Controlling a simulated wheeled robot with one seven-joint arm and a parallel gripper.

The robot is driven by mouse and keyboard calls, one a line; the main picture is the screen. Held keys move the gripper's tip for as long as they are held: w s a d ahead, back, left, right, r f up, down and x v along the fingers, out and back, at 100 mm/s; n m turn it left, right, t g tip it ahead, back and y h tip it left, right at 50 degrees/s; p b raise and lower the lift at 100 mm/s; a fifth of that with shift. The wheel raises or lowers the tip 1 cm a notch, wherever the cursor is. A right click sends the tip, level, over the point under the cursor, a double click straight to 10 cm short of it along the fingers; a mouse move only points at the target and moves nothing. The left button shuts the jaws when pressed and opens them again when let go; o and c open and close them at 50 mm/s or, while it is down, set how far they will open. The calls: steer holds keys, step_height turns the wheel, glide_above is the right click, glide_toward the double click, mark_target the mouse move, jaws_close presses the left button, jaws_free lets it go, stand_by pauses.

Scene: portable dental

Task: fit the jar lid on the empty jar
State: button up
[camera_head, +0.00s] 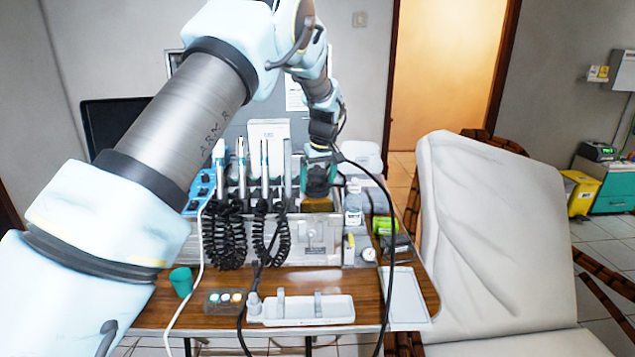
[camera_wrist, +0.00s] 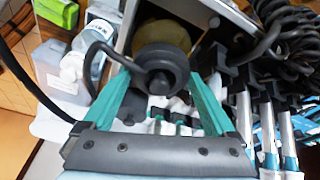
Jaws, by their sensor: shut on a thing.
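My gripper (camera_wrist: 160,78) points down over the back of the wooden table and is shut on the jar lid (camera_wrist: 153,64), a dark grey round lid with a small knob. In the head view, my gripper (camera_head: 319,176) hangs over the metal unit, right of the upright handpieces. An amber, round jar (camera_wrist: 166,34) shows just beyond the lid in the wrist view, partly covered by it. In the head view, the amber jar (camera_head: 318,205) shows below the fingers. I cannot tell whether lid and jar touch, nor see inside the jar.
Handpieces (camera_head: 240,165) with coiled black cords stand close on the left. A clear bottle (camera_head: 353,203) and a green box (camera_head: 384,225) are on the right. A white tray (camera_head: 335,309) and a teal cup (camera_head: 181,281) are in front. A black cable hangs beside my gripper.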

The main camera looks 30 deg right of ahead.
mark_target(321, 192)
steer(key=shift+f, duration=0.15)
steer(key=o, duration=1.1)
steer(key=shift+o, duration=0.2)
steer(key=b+v, duration=0.2)
steer(key=v, duration=0.8)
steer(key=shift+r+b, duration=0.35)
steer(key=shift+r, duration=0.05)
steer(key=shift+a, duration=0.1)
